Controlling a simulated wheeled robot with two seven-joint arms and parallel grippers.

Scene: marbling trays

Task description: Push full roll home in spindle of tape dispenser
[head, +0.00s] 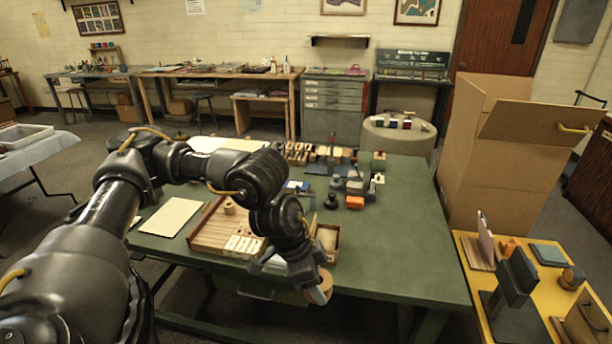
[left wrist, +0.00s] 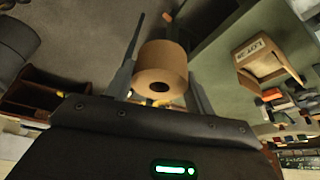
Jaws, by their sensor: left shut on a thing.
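A full tan tape roll (head: 322,288) is held in my left gripper (head: 304,280), in front of the green table's near edge. In the left wrist view the roll (left wrist: 160,58) sits between the two fingers of my left gripper (left wrist: 163,70), its dark core hole facing the camera. The gripper is shut on it. I cannot make out the tape dispenser or its spindle for sure; small dark items (head: 354,187) stand on the table beyond the arm. My right gripper is not in view.
The green table (head: 415,235) is bare on its right side. A wooden tray (head: 205,232) and a white sheet (head: 171,217) lie at left. A yellow table (head: 470,246) with several items stands at right, near a tall cardboard box (head: 480,150).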

